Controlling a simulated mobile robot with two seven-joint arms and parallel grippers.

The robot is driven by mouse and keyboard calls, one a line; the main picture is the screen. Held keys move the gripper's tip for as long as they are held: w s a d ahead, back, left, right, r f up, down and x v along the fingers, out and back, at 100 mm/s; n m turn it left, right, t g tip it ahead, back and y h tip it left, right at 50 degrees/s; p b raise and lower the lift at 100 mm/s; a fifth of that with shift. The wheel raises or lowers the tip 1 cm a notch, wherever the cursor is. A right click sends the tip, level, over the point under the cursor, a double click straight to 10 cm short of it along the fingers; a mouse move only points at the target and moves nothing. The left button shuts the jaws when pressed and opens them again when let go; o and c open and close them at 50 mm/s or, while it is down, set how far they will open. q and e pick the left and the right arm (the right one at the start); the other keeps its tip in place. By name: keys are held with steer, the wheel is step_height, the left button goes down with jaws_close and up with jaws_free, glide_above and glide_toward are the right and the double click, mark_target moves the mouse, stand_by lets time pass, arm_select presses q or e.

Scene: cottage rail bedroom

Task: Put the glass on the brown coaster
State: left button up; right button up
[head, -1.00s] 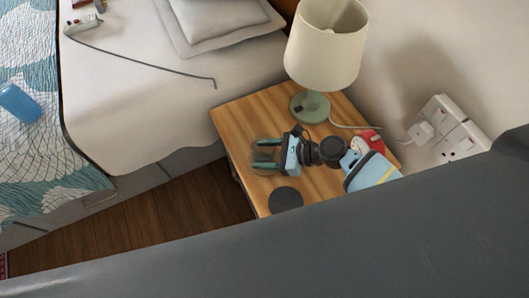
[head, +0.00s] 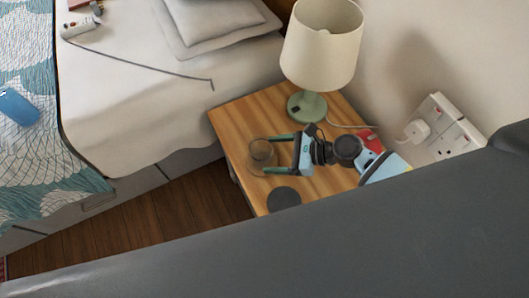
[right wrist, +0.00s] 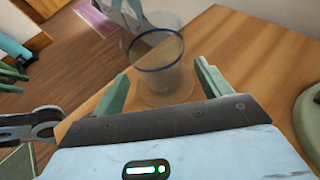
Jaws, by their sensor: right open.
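The clear glass (head: 262,153) stands upright on the wooden bedside table, near its left edge. It also shows in the right wrist view (right wrist: 157,68), with a blue rim. A dark grey, flat round coaster (head: 284,198) lies closer to me, apart from the glass. My right gripper (head: 268,156) is open, to the right of the glass, with its fingertips level with the glass's near side. Nothing is held. My left gripper is not seen in the head view.
A lamp (head: 317,45) with a green base stands at the back of the table (head: 235,115). A red object (head: 370,139) sits behind my right wrist. The bed (head: 130,95) is at left, wall sockets (head: 440,130) at right.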

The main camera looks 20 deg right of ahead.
steer(key=v, duration=0.8)
